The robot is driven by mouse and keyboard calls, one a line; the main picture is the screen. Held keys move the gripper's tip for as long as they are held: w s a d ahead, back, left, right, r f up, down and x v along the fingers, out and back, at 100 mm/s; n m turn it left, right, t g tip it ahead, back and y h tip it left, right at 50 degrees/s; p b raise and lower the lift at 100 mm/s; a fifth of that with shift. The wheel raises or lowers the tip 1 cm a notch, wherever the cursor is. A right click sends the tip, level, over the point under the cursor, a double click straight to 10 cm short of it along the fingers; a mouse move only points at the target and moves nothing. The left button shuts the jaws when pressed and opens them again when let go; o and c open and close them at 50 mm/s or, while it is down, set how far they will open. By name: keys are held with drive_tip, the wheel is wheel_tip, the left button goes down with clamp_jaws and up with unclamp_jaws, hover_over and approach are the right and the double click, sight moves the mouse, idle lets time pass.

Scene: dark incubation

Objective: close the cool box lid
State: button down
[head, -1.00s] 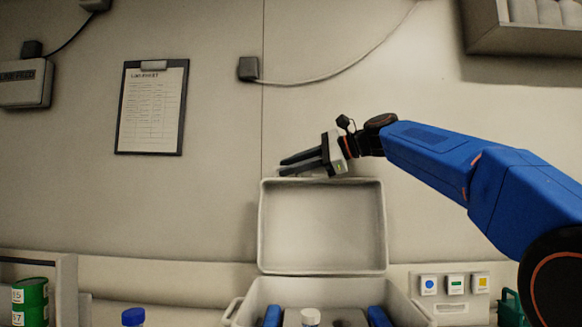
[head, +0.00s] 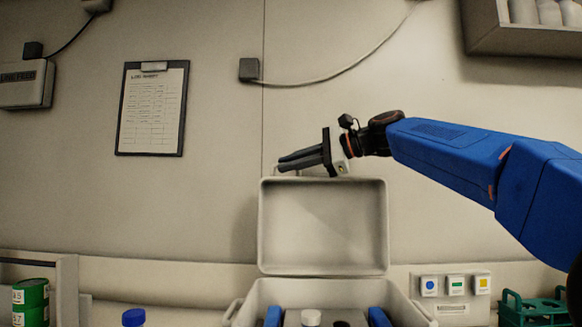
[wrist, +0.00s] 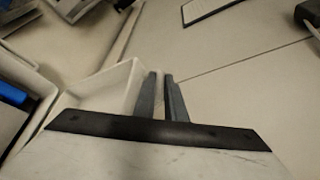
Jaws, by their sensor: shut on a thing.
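The cool box (head: 240,312) is a pale grey case at the bottom centre of the head view, with its lid (head: 322,228) standing up, open, against the wall side. My gripper (head: 281,163) is at the lid's top edge, fingers pointing left. In the wrist view my gripper (wrist: 160,74) has its two dark fingers close together at the rim of the lid (wrist: 103,88), shut on it. The exact contact is small and hard to see.
A blue-capped bottle (head: 133,317) and green containers (head: 31,300) stand to the left. A panel with coloured labels (head: 451,284) and a green rack (head: 534,307) are to the right. A clipboard (head: 152,108) and cable (head: 335,76) are on the wall behind.

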drive_tip(key=s+f+n+t+y, duration=0.1)
drive_tip(key=s+f+n, duration=0.25)
drive_tip(key=s, duration=0.75)
drive_tip(key=s+f+n+t+y, duration=0.2)
drive_tip(key=s+n, duration=0.2)
drive_tip(key=s, duration=0.6)
drive_tip(key=s+f, duration=0.5)
drive_tip(key=f, duration=0.3)
drive_tip(key=s+f, duration=0.5)
drive_tip(key=f, duration=0.4)
drive_tip(key=shift+s+a, duration=0.15)
drive_tip(key=shift+a, duration=0.3)
drive_tip(key=shift+n, duration=0.25)
